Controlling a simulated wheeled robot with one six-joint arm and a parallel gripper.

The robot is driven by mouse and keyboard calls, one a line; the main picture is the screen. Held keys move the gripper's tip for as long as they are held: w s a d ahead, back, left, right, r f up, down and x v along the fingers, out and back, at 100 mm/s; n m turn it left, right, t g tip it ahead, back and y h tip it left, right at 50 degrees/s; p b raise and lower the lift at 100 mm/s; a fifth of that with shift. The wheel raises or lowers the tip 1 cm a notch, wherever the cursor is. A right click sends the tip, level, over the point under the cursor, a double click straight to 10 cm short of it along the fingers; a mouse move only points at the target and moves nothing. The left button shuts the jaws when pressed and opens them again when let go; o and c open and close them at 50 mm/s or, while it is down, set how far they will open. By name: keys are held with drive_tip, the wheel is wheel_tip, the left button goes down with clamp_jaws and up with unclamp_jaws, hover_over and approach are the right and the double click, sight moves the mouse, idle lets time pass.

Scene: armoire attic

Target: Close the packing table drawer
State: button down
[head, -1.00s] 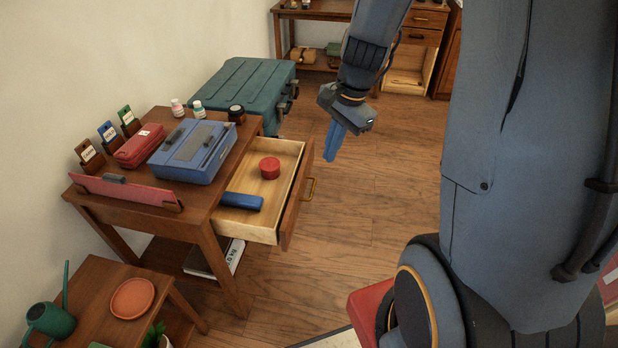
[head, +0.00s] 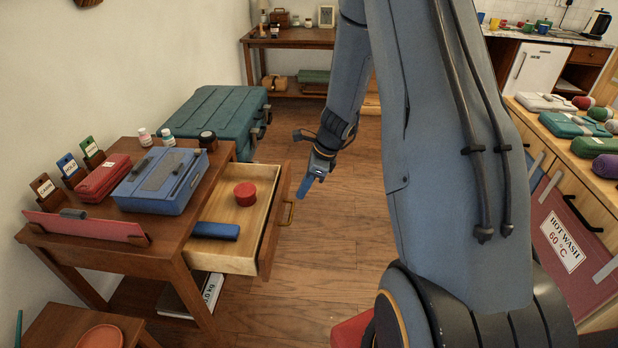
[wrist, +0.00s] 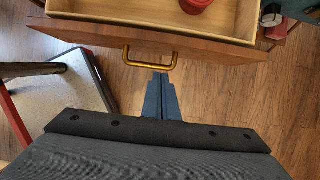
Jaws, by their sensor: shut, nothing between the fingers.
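The packing table (head: 160,226) stands at the left in the head view. Its drawer (head: 262,232) is pulled open toward the right. In the drawer lie a red round tin (head: 245,193) and a blue case (head: 215,231). The drawer front has a brass handle (head: 288,212), which also shows in the wrist view (wrist: 150,61). My gripper (head: 303,194) is shut and empty, to the right of the drawer front. In the wrist view its blue fingertips (wrist: 160,76) appear just below the handle; I cannot tell whether they touch it.
A blue toolbox (head: 160,180) and a red case (head: 103,178) sit on the tabletop. A teal trunk (head: 215,115) stands behind the table. A small stool (head: 60,325) is at the front left. Open wooden floor (head: 335,235) lies right of the drawer.

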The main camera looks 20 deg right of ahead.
drive_tip(key=a, duration=0.1)
drive_tip(key=w+a, duration=0.1)
drive_tip(key=w+a+p, duration=0.1)
drive_tip(key=shift+a+f, duration=0.4)
